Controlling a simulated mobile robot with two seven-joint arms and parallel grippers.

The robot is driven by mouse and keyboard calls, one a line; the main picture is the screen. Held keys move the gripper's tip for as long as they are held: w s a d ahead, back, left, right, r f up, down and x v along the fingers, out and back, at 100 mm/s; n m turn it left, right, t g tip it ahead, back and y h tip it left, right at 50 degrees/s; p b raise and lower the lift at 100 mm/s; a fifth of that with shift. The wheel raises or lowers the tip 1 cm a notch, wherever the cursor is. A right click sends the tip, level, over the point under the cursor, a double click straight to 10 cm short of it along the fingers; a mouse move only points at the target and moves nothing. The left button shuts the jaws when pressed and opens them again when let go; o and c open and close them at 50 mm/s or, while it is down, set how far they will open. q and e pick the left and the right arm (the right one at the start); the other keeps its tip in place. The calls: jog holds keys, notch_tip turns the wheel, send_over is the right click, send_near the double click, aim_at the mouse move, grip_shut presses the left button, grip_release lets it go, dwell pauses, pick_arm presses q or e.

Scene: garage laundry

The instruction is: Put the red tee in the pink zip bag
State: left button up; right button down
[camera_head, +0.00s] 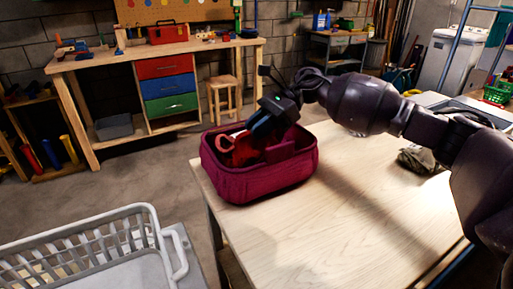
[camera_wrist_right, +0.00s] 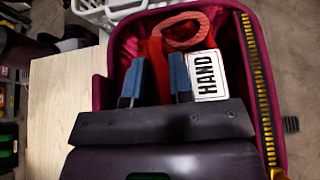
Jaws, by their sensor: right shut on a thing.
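My right gripper (camera_head: 262,124) reaches down into the bag. In the wrist view its two blue fingers (camera_wrist_right: 157,78) are on the red cloth, which shows between them. The bag's yellow zip (camera_wrist_right: 258,90) runs along one side. My left gripper is not in view.
The wooden table (camera_head: 350,205) is mostly bare, with a crumpled dark cloth (camera_head: 418,159) at its far right. A white laundry basket (camera_head: 90,250) is at the lower left. A workbench (camera_head: 150,52) with coloured drawers stands behind.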

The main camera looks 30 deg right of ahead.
aim_at(266, 139)
jog(key=shift+f+b, duration=0.4)
jog(key=shift+f, duration=2.4)
jog(key=shift+f, duration=0.1)
jog(key=c, duration=1)
grip_release()
jog(key=shift+d+r, duration=0.15)
jog(key=shift+r, duration=0.05)
jog(key=v, duration=1.1)
jog(key=shift+d+r, duration=0.1)
jog(key=shift+d, duration=0.25)
